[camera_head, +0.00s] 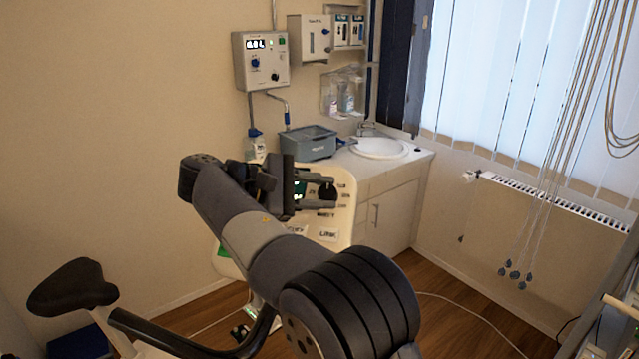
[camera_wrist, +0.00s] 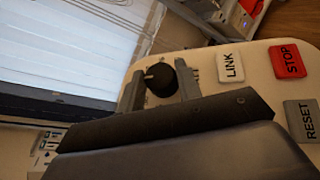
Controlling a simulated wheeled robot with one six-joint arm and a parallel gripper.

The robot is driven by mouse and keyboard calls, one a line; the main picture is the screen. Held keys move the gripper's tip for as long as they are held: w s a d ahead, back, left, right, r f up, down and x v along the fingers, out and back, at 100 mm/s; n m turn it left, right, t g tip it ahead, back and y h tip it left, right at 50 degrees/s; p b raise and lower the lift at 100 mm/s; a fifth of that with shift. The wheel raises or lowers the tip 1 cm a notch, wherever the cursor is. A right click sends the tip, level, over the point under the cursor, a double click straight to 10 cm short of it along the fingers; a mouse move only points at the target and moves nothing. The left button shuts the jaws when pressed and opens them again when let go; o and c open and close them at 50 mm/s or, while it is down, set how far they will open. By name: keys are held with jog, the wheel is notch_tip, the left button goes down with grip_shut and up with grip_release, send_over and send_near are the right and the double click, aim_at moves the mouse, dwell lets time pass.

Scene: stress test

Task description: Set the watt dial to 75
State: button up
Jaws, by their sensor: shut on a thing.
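The watt dial is a round black knob (camera_wrist: 160,77) with a pale pointer mark on the cream console (camera_wrist: 210,60). My gripper (camera_wrist: 162,86) has one finger on each side of the knob and is shut on it. In the head view my gripper (camera_head: 316,187) reaches over the console (camera_head: 343,215), with the dark knob (camera_head: 328,193) at its fingertips. A small green display (camera_head: 299,189) is partly hidden behind my gripper. I cannot read its number or the scale around the dial.
The console also bears a LINK key (camera_wrist: 231,66), a red STOP key (camera_wrist: 288,61) and a grey RESET key (camera_wrist: 302,119). A bike saddle (camera_head: 72,286) stands at the left. Behind are a sink (camera_head: 380,148), a grey basin (camera_head: 308,143) and a wall unit (camera_head: 260,60).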

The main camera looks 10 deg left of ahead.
jog(key=shift+m+g, duration=0.3)
dwell(0.4)
jog(key=o, duration=1)
jog(key=shift+c, duration=0.2)
